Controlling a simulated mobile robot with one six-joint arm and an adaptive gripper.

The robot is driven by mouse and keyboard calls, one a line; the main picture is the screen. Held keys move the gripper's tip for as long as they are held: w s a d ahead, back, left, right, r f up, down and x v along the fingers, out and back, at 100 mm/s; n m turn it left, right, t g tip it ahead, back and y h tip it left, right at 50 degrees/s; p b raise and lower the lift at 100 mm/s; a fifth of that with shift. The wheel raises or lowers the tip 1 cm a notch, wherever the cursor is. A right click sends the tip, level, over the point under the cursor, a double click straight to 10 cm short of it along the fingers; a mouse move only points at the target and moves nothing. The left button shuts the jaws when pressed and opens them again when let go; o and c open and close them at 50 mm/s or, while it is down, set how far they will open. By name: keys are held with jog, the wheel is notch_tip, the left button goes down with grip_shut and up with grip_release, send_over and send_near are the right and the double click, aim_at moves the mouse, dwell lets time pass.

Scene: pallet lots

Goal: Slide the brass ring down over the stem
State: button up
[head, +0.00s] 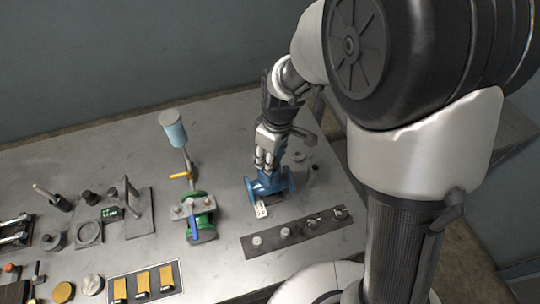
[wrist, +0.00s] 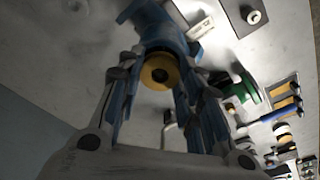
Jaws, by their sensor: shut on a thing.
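Whether the stem is inside the ring I cannot tell. In the head view my gripper (head: 265,163) points down at the top of the blue valve body (head: 272,187). My fingers hide the ring and the stem there.
A white tag (head: 261,209) hangs at the valve's front. A dark strip (head: 296,231) with several small parts lies in front. A green valve (head: 196,212) with a blue lever stands to the left, with a light blue cylinder (head: 174,132) behind it. Bare metal bench separates the valves.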

jog(key=shift+f, duration=0.3)
jog(key=o, duration=1.1)
jog(key=shift+o, duration=0.6)
jog(key=o, duration=0.3)
jog(key=shift+o, duration=0.2)
jog(key=shift+r, duration=0.15)
jog(key=shift+r+p, duration=2.45)
jog(key=shift+r, duration=0.95)
